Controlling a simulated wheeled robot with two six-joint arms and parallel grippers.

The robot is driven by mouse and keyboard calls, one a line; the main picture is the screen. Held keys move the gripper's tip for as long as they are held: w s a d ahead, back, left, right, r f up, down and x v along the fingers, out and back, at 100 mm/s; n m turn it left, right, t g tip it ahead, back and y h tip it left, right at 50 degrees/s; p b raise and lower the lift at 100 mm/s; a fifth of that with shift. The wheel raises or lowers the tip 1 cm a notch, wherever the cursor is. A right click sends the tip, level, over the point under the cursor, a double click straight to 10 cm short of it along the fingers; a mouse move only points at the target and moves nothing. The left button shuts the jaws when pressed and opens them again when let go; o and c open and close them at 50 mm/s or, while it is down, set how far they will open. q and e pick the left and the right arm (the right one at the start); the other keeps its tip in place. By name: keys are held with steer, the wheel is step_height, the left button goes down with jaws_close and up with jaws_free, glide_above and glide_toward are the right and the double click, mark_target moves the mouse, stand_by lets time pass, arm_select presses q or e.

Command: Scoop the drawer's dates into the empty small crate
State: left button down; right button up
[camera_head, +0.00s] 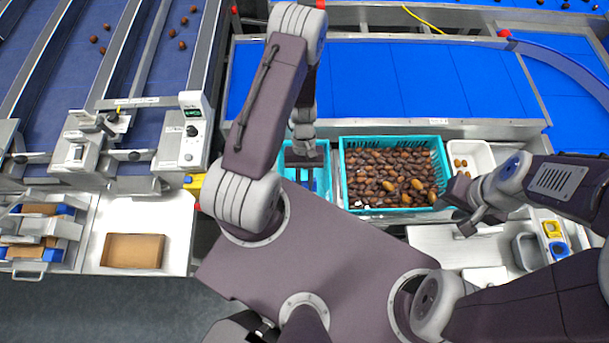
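A teal crate (343,170) full of brown dates (390,175) stands in the middle, below the blue belt. To its left is a smaller teal crate (284,160), mostly covered by my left arm; the part that shows looks empty. My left gripper (305,178) points down over this smaller crate, its dark fingers hard to make out. My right gripper (458,208) is at the right front corner of the full crate, its dark fingers apart with nothing seen between them. I cannot tell which container is the drawer.
A white tray (486,160) with a few dates stands right of the full crate. A brown cardboard tray (133,250) lies on the white shelf at left. A control box (192,130) stands at upper left. Blue belts (390,80) run behind.

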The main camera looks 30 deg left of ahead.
mark_target(305, 184)
arm_select(q)
step_height(305, 184, up, 6)
steer(key=p, duration=0.5)
steer(key=shift+r, duration=0.1)
